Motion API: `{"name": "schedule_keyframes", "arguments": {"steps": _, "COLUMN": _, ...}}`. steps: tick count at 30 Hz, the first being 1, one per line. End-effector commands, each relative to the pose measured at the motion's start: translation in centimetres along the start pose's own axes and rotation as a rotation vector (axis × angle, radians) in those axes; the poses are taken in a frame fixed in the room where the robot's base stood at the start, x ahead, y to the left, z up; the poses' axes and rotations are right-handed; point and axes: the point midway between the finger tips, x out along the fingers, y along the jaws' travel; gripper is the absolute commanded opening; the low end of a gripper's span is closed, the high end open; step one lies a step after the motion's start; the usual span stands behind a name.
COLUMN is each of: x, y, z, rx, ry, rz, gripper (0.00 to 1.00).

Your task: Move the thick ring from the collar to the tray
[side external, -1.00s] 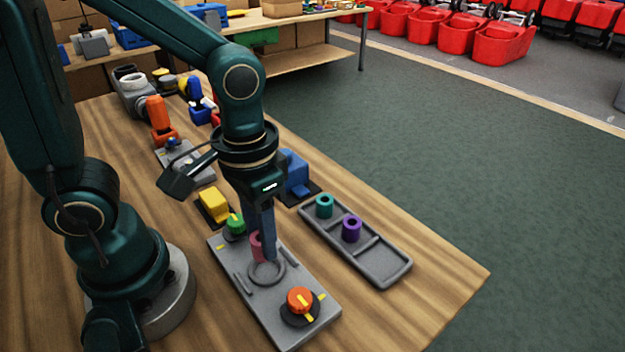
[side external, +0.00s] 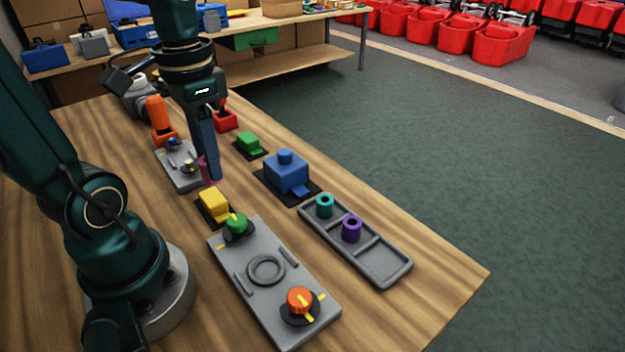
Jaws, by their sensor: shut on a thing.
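My gripper (side external: 211,178) is shut on a pink ring (side external: 203,168), which is partly hidden by the fingers. It is held near the small grey plate (side external: 180,167), left of the blue block; its height over the bench is hard to tell. The round collar (side external: 266,270) on the large grey panel (side external: 262,308) is empty. The long grey tray (side external: 388,272) lies to the right of the panel. It holds a teal ring (side external: 325,206) and a purple ring (side external: 352,229) in separate compartments; its near compartment is empty.
A green knob (side external: 237,225) and an orange knob (side external: 300,300) stand on the panel. A yellow block (side external: 214,204), a blue block (side external: 287,173), a green block (side external: 248,143) and an orange part (side external: 157,116) stand around the gripper. Bare bench lies right of the tray.

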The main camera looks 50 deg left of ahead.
Motion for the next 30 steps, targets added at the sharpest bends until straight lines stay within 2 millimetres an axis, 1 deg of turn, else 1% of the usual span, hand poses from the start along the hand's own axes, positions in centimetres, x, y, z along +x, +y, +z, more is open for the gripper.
{"name": "schedule_keyframes", "arguments": {"steps": 30, "x": -1.5, "y": -0.1, "z": 0.0, "rx": -0.001, "ry": 0.001, "rz": -0.001, "gripper": 0.0}}
